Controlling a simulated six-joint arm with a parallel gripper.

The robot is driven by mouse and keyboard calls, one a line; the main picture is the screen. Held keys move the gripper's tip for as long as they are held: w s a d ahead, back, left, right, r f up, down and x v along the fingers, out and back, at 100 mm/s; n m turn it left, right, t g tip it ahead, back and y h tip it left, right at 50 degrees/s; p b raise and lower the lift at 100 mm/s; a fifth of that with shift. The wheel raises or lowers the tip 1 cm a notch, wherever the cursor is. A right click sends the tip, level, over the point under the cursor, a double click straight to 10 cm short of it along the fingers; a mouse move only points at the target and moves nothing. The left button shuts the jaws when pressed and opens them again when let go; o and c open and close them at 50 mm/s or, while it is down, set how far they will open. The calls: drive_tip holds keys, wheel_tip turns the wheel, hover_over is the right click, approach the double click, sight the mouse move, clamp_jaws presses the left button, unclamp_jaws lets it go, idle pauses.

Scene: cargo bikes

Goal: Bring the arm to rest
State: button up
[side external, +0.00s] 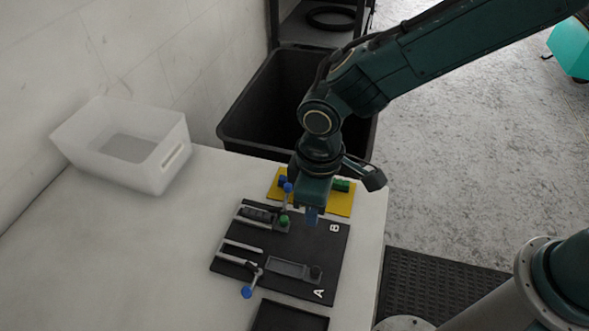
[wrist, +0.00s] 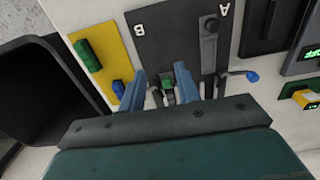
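My gripper (side external: 312,214) hangs pointing down over the black board marked A and B (side external: 327,250), near the B end. In the wrist view its two blue fingers (wrist: 160,72) stand apart with nothing held. A green part (side external: 284,220) sits on the board left of the fingers in the side view; in the wrist view it shows between and beyond them (wrist: 168,86). The gap between fingertips and board is hard to judge.
A yellow plate (side external: 341,206) with a green piece (side external: 342,185) and a blue piece (wrist: 118,88) lies behind the board. A white bin (side external: 105,170) stands left; a large black bin (side external: 250,130) stands beyond the table. The table's left part (side external: 120,260) is clear.

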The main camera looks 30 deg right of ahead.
drive_tip(key=shift+r, duration=0.1)
drive_tip(key=s+d+r+m+t+y, duration=0.15)
drive_tip(key=d+r+m, duration=0.25)
drive_tip(key=d+r, duration=1.1)
drive_tip(key=s+d+r+m+t, duration=0.2)
drive_tip(key=s+d, duration=0.5)
drive_tip(key=s+d+r+m+t+h, duration=0.1)
drive_tip(key=s+d+r+m+t, duration=0.1)
drive_tip(key=s+d, duration=0.4)
drive_tip(key=shift+s+d+r+m, duration=0.35)
drive_tip(key=shift+d+r+m, duration=0.2)
drive_tip(key=shift+r, duration=0.2)
